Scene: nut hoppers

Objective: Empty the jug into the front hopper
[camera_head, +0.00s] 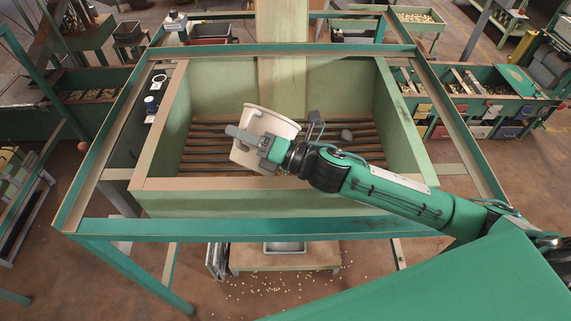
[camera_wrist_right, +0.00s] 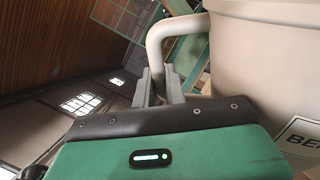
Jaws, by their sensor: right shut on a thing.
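A cream jug (camera_head: 269,124) is held over the front hopper (camera_head: 230,184), tilted. Its handle is in the fingers of my right gripper (camera_head: 250,139). In the right wrist view the grey fingers of the gripper (camera_wrist_right: 160,84) are closed on the jug's handle (camera_wrist_right: 172,32), and the jug's side (camera_wrist_right: 262,75) with part of a label fills the right. The hopper has pale green walls and a floor of dark bars. I cannot see the inside of the jug or any nuts falling. My left gripper is not in view.
A green frame (camera_head: 270,228) surrounds the hopper. A wooden chute (camera_head: 283,70) stands at its back. Bins of nuts stand left (camera_head: 88,95) and right (camera_head: 470,83). A grey tray (camera_head: 284,248) and scattered nuts lie below the front. A small grey object (camera_head: 346,134) shows over the bars.

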